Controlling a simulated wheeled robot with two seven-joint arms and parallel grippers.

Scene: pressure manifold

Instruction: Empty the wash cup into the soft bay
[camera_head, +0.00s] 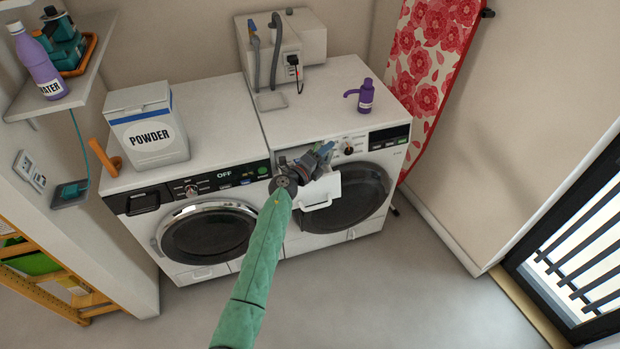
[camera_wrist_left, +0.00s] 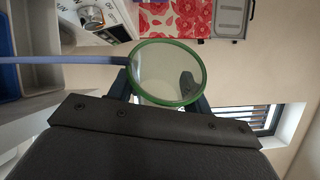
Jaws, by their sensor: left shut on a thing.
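My left gripper (camera_head: 312,162) is over the open drawer (camera_head: 322,192) of the right-hand machine. In the left wrist view it is shut on the wash cup (camera_wrist_left: 160,68), a round cup with a green rim and a pale inside. The cup's mouth faces the wrist camera; I cannot tell whether it holds liquid. A blue bar runs from the cup to the left edge; I cannot tell if it is a handle. The drawer's bays (camera_wrist_left: 38,45) show at the left of the wrist view. I cannot read which is the soft bay. My right gripper is not in view.
A powder box (camera_head: 148,128) stands on the left machine. A floral ironing board (camera_head: 432,60) leans at the right. The floor in front is clear.

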